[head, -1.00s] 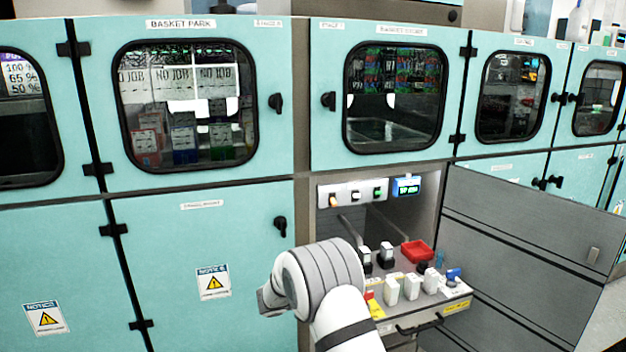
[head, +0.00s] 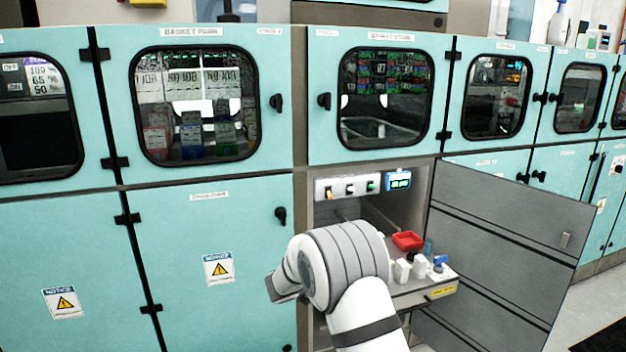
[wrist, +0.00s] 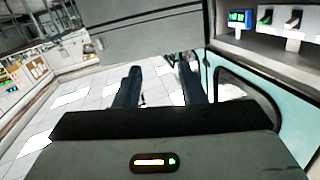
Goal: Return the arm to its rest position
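My white arm (head: 345,265) with grey bands rises at the bottom centre of the head view and bends over to the left, in front of the open bay. My gripper is not clearly seen there. In the wrist view my gripper (wrist: 158,80) shows two dark fingers set apart, with floor visible between them and nothing held. The arm hides the left part of the pulled-out tray (head: 412,297).
The tray carries a red bin (head: 407,240), white modules (head: 402,270) and a blue-topped item (head: 440,261). A grey door panel (head: 510,255) stands open at right. Teal cabinets (head: 225,235) line the left. Tiled floor (head: 590,320) shows clear at lower right.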

